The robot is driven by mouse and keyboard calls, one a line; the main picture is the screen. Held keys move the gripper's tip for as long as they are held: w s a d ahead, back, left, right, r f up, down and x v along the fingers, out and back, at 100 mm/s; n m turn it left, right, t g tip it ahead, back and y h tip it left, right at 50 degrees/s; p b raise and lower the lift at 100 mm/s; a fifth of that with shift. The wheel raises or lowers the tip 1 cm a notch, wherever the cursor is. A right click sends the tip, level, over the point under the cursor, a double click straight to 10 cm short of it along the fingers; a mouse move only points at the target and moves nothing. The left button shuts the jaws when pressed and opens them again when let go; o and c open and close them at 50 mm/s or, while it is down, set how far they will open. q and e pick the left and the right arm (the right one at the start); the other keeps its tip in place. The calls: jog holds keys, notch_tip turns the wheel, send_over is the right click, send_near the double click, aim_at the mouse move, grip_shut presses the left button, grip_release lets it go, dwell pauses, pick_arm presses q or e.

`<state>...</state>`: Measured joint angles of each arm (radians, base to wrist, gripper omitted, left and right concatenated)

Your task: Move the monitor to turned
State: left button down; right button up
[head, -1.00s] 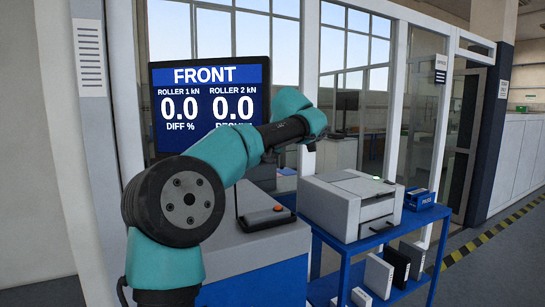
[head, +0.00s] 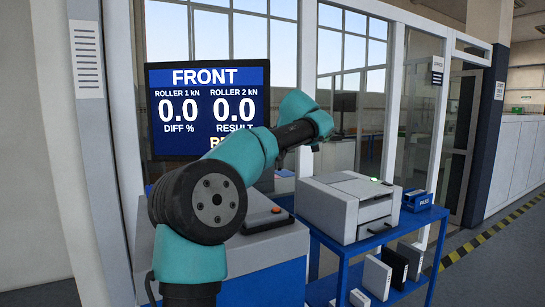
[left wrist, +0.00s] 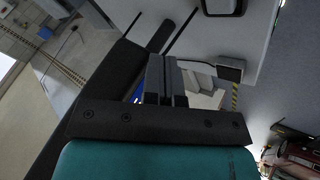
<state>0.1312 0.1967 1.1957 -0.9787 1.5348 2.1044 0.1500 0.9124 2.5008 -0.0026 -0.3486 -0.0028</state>
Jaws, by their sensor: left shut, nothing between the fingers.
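The monitor (head: 208,110) stands upright on the left in the head view, its blue screen showing "FRONT" and two readings of 0.0. Its screen faces the head camera, and my left arm covers its lower right part. My left gripper's fingertips are hidden in the head view behind its own wrist, which is in front of and right of the monitor's lower right edge. In the left wrist view my left gripper (left wrist: 165,68) is shut and empty. A long dark slab (left wrist: 103,95) runs beside the fingers there; I cannot tell whether it is the monitor. My right gripper is not in view.
A printer (head: 348,205) sits on a blue shelf cart (head: 360,257) to the right, with binders below. Glazed partition frames stand behind.

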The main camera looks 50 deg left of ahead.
pick_arm(q)
jog(key=s+d+r, duration=0.3)
jog(key=d+r, duration=0.5)
jog(key=shift+d, duration=0.2)
dwell(0.6)
